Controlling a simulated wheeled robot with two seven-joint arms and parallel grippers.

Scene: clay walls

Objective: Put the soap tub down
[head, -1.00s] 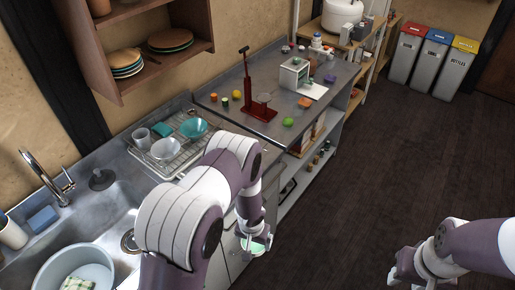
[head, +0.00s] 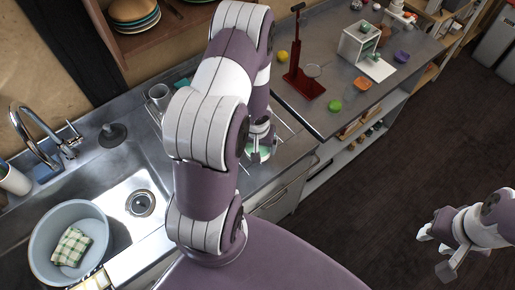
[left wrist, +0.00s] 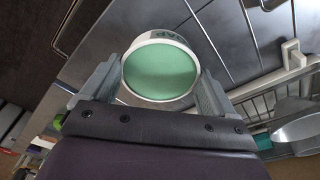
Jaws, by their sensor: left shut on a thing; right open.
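The soap tub (left wrist: 160,72) is a round white tub with a pale green top, partly lettered on its side. My left gripper (head: 262,134) is shut on it, with one finger on either side in the left wrist view (left wrist: 152,85). In the head view the tub (head: 262,154) shows small below the gripper, over the counter strip (head: 262,183) right of the dish rack. I cannot tell whether it touches the counter. My left arm hides much of the rack. My right gripper (head: 440,246) is open and empty over the floor at the right.
The sink (head: 141,203) holds a grey basin (head: 42,262) with a checked cloth (head: 71,247). The dish rack (left wrist: 262,95) and its dishes stand close beside the tub. A red stand (head: 303,85) and small items are on the farther counter (head: 352,107).

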